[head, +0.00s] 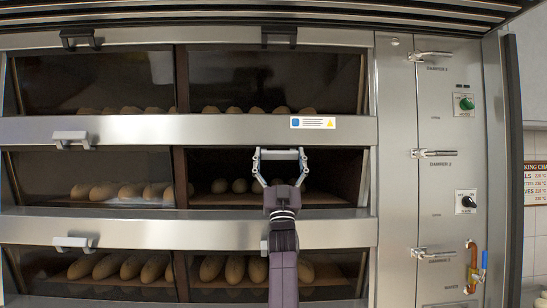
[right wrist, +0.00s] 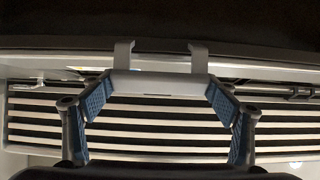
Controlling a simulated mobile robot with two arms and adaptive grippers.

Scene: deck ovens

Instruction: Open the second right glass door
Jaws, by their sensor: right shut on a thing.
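The oven's second right glass door (head: 335,166) is dark, with loaves behind it, in the middle row of the head view. My right gripper (head: 279,157) is in front of this door and shut on its grey bar handle. In the right wrist view the door handle (right wrist: 160,85) spans between the blue finger pads of the gripper (right wrist: 160,100), with two mounts above it. The held handle sits a little lower than the second left door's handle (head: 76,138). I cannot tell how far the door stands open. My left gripper is not in view.
Other glass doors lie above, below and to the left. The upper right handle (head: 278,35) is black. The steel control panel (head: 441,180) at the right carries damper levers, knobs and a pipe valve (head: 484,262). My right forearm covers part of the lower right door (head: 325,268).

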